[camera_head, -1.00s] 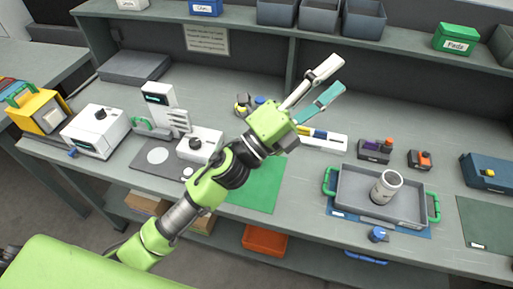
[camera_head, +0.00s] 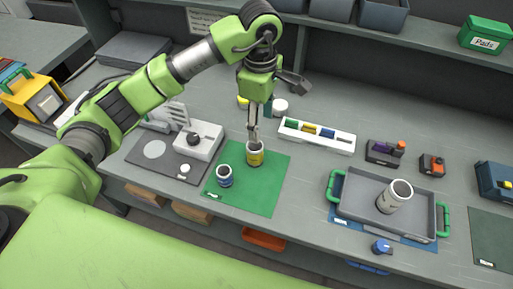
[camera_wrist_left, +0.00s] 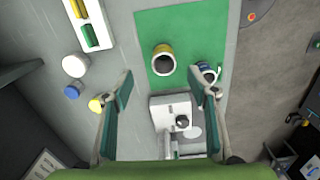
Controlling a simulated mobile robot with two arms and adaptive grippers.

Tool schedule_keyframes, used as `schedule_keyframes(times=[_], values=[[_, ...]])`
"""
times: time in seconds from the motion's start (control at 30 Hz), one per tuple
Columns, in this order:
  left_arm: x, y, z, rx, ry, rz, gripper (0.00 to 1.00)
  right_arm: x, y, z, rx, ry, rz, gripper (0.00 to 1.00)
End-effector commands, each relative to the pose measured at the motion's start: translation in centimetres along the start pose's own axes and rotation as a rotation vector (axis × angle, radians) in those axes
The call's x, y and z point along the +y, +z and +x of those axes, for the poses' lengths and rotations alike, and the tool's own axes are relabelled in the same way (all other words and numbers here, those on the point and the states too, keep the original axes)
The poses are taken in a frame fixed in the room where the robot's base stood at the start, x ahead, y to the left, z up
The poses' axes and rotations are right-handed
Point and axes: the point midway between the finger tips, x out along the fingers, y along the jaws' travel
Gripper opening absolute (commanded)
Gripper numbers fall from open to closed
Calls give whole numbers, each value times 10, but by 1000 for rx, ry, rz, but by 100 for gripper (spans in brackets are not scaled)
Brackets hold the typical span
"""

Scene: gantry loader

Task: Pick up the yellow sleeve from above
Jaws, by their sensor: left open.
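The yellow sleeve (camera_head: 256,158) stands upright on the green mat (camera_head: 262,192), its open end up. It also shows in the left wrist view (camera_wrist_left: 164,69), ahead of and roughly between the open fingers. My left gripper (camera_head: 254,134) points down just above the sleeve in the head view. In the left wrist view my left gripper (camera_wrist_left: 160,82) has its two fingers spread wide with nothing between them. A blue-banded sleeve (camera_head: 225,177) stands on the mat to the left of the yellow one. My right gripper is not in view.
A grey tray (camera_head: 352,206) with green handles holds a pale cup-like part (camera_head: 396,196) to the right. A white rack (camera_head: 317,136) with coloured pieces lies behind the mat. A white device (camera_head: 196,138) with a black knob stands left of the mat.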

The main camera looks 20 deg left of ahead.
Motion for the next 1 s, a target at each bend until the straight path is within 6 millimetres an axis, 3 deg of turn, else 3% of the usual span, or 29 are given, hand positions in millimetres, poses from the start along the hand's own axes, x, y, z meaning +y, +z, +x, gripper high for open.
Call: schedule_keyframes(times=[0.17, 0.4, 0.63, 0.77, 1.0], values=[[-1, -7, 18, 25, -8, -2, 53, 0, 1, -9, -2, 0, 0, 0], [-2, -8, 64, 21, -8, -3, 53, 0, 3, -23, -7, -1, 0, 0], [-1, -8, 84, 20, -4, -2, 53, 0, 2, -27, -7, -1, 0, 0], [-4, -12, 94, 20, -9, -3, 53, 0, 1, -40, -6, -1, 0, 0], [-6, -18, 128, 20, -6, -2, 53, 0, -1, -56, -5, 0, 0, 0]])
